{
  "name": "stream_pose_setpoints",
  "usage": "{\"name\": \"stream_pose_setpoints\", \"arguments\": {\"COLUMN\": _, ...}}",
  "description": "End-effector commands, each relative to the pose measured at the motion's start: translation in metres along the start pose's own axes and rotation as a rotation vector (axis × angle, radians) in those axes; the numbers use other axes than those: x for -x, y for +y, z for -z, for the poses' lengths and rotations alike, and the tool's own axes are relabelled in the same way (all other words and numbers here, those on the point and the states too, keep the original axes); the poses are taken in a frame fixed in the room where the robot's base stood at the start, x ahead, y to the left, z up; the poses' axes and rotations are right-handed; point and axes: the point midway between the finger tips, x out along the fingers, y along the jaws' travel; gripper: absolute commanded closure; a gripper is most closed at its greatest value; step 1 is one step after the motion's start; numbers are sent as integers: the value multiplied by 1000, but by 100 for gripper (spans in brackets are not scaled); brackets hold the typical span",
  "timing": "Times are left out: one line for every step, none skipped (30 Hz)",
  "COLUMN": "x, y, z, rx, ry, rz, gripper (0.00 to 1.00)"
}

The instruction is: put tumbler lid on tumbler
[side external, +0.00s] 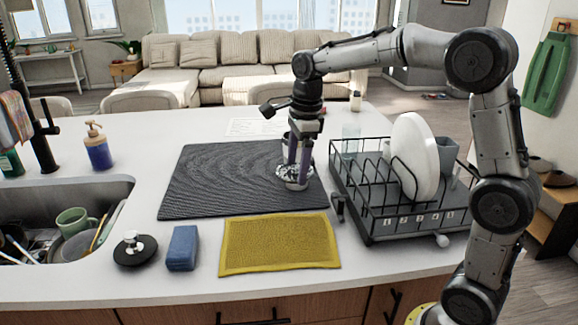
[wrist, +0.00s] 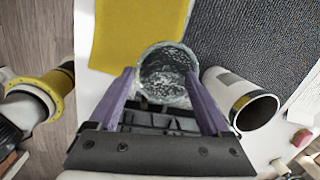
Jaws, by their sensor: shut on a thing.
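My gripper (side external: 298,165) points down over the dark mat. Its purple fingers are shut on a marbled, black-and-white cup-shaped piece (side external: 296,171). In the wrist view, that piece (wrist: 166,73) shows a round open rim and a speckled inside between the fingertips (wrist: 163,92). I cannot tell whether it is the lid or the tumbler. A white and grey cylinder with a dark open end (wrist: 243,101) is close to the right finger in the wrist view. In the side view, the fingers hide most of what is behind them.
The dark mat (side external: 215,180) lies mid-counter. A black dish rack (side external: 385,205) with a white plate (side external: 414,150) is close on the right. A yellow cloth (side external: 280,243), blue sponge (side external: 183,247) and black disc with a metal knob (side external: 135,249) lie in front. The sink (side external: 100,200) is left.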

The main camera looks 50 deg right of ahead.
Motion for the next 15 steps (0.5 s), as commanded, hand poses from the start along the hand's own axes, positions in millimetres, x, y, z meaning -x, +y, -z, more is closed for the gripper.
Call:
{"name": "stream_pose_setpoints", "arguments": {"x": 16, "y": -7, "z": -4, "rx": 16, "ry": -8, "rz": 10, "gripper": 72}}
{"name": "stream_pose_setpoints", "arguments": {"x": 23, "y": -12, "z": -5, "rx": 25, "ry": -9, "rz": 9, "gripper": 72}}
{"name": "stream_pose_setpoints", "arguments": {"x": 32, "y": -20, "z": -7, "rx": 34, "ry": -10, "rz": 8, "gripper": 72}}
{"name": "stream_pose_setpoints", "arguments": {"x": 40, "y": -27, "z": -7, "rx": 40, "ry": -11, "rz": 9, "gripper": 72}}
{"name": "stream_pose_setpoints", "arguments": {"x": 47, "y": -34, "z": -7, "rx": 45, "ry": -12, "rz": 8, "gripper": 72}}
{"name": "stream_pose_setpoints", "arguments": {"x": 57, "y": -44, "z": -7, "rx": 50, "ry": -14, "rz": 8, "gripper": 72}}
{"name": "stream_pose_setpoints", "arguments": {"x": 63, "y": -52, "z": -6, "rx": 52, "ry": -15, "rz": 9, "gripper": 72}}
{"name": "stream_pose_setpoints", "arguments": {"x": 69, "y": -60, "z": -5, "rx": 53, "ry": -16, "rz": 8, "gripper": 72}}
{"name": "stream_pose_setpoints", "arguments": {"x": 77, "y": -70, "z": -4, "rx": 56, "ry": -18, "rz": 10, "gripper": 72}}
{"name": "stream_pose_setpoints", "arguments": {"x": 82, "y": -77, "z": -2, "rx": 55, "ry": -20, "rz": 12, "gripper": 72}}
{"name": "stream_pose_setpoints", "arguments": {"x": 87, "y": -85, "z": 0, "rx": 54, "ry": -21, "rz": 13, "gripper": 72}}
{"name": "stream_pose_setpoints", "arguments": {"x": 92, "y": -95, "z": 4, "rx": 53, "ry": -22, "rz": 16, "gripper": 72}}
{"name": "stream_pose_setpoints", "arguments": {"x": 96, "y": -102, "z": 7, "rx": 50, "ry": -23, "rz": 19, "gripper": 72}}
{"name": "stream_pose_setpoints", "arguments": {"x": 98, "y": -109, "z": 10, "rx": 47, "ry": -24, "rz": 22, "gripper": 72}}
{"name": "stream_pose_setpoints", "arguments": {"x": 101, "y": -117, "z": 14, "rx": 42, "ry": -24, "rz": 24, "gripper": 72}}
